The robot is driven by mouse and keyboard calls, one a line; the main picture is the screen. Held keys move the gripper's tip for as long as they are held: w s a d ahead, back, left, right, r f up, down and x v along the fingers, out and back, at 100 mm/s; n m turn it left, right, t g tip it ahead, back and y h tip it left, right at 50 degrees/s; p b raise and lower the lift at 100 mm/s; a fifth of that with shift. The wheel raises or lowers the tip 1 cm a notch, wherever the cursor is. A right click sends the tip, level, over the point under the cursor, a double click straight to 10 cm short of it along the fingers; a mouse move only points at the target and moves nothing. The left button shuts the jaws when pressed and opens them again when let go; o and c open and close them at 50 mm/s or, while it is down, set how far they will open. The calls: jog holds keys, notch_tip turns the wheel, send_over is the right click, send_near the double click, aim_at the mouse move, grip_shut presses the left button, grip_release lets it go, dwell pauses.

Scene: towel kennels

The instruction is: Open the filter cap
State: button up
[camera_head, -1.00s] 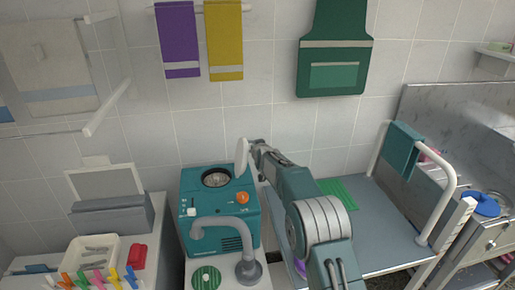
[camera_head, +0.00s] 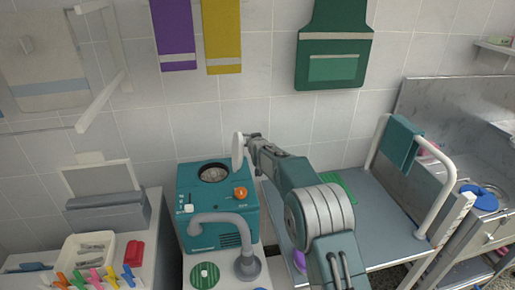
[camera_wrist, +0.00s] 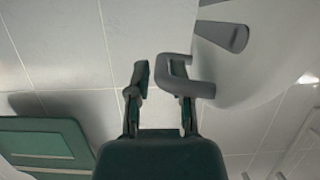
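The teal machine (camera_head: 217,222) stands left of my arm, with its round filter opening (camera_head: 214,173) uncovered on top. The white round filter cap (camera_head: 238,150) stands upright, edge-on, at the opening's right back side. In the wrist view the cap (camera_wrist: 245,60) fills the upper right, with a grey loop handle (camera_wrist: 197,89) on its face. My gripper (camera_head: 250,138) is beside the cap's right face. In the wrist view my gripper (camera_wrist: 160,74) has its fingers apart, with the handle's outer bar between them and a gap at the left finger.
A grey curved pipe (camera_head: 222,218) stands in front of the machine. A grey table (camera_head: 385,225) with a white rail (camera_head: 445,195) lies to the right. A white tray (camera_head: 72,255) with coloured clips in front is at left.

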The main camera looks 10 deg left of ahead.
jog(key=s+d+r+m+g+h, duration=0.1)
jog(key=s+d+r, duration=0.4)
jog(key=s+d, duration=0.4)
jog(key=s+d+r+m+g+h, duration=0.1)
jog(key=s+d+r, duration=0.4)
jog(key=s+d, duration=0.4)
jog(key=s+d+r+g+h, duration=0.1)
jog(key=s+d+r+h, duration=0.1)
jog(key=s+d+r, duration=0.65)
jog(key=s+d+f+m+g, duration=0.1)
jog(key=s+d+f, duration=0.1)
jog(key=s, duration=0.7)
jog(key=s+d+f+m+g+h, duration=0.1)
jog(key=s+d+f+g, duration=0.1)
jog(key=s, duration=0.8)
jog(key=s+d+f+g, duration=0.1)
jog(key=s+d+f, duration=0.2)
jog(key=s, duration=0.6)
jog(key=shift+s+d+f+m+h, duration=0.3)
jog(key=shift+s+d+f+m, duration=0.05)
jog(key=shift+d+f+m, duration=0.1)
